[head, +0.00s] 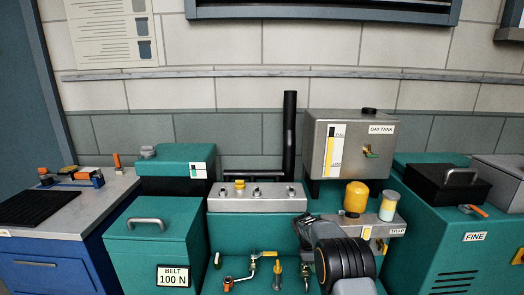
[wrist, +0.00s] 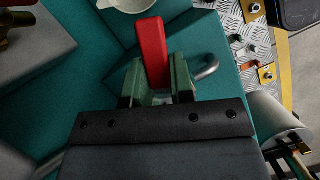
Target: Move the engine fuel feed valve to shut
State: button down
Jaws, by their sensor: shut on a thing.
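In the wrist view my gripper (wrist: 157,80) is shut on a red lever (wrist: 151,50), which stands up between its green jaw pads. The lever's base and pivot are hidden by the jaws, and no label shows on it. I take it as the engine fuel feed valve's handle, but cannot read its setting. In the head view my gripper (head: 304,232) is in front of the teal engine block, below the day tank (head: 318,172). There the red lever is hidden behind my wrist.
A yellow filter (head: 356,197) and a pale bowl (head: 388,206) stand close to my wrist.

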jog(key=shift+w+r+n+p, duration=0.15)
jog(key=shift+w+n+p, duration=0.2)
jog(key=shift+n, duration=0.35)
jog(key=shift+w+d+n+t, duration=0.1)
jog(key=shift+w+n+t, duration=0.15)
jog(key=shift+n, duration=0.3)
jog(key=shift+w+n+t, duration=0.1)
jog(key=shift+n+t, duration=0.25)
jog(key=shift+n, duration=0.2)
jog(key=shift+p, duration=0.3)
jog(key=c, duration=0.9)
grip_release()
jog(key=p+v, duration=0.5)
jog(key=v, duration=0.2)
jog(key=shift+a+r, duration=0.2)
jog(key=shift+r, duration=0.1)
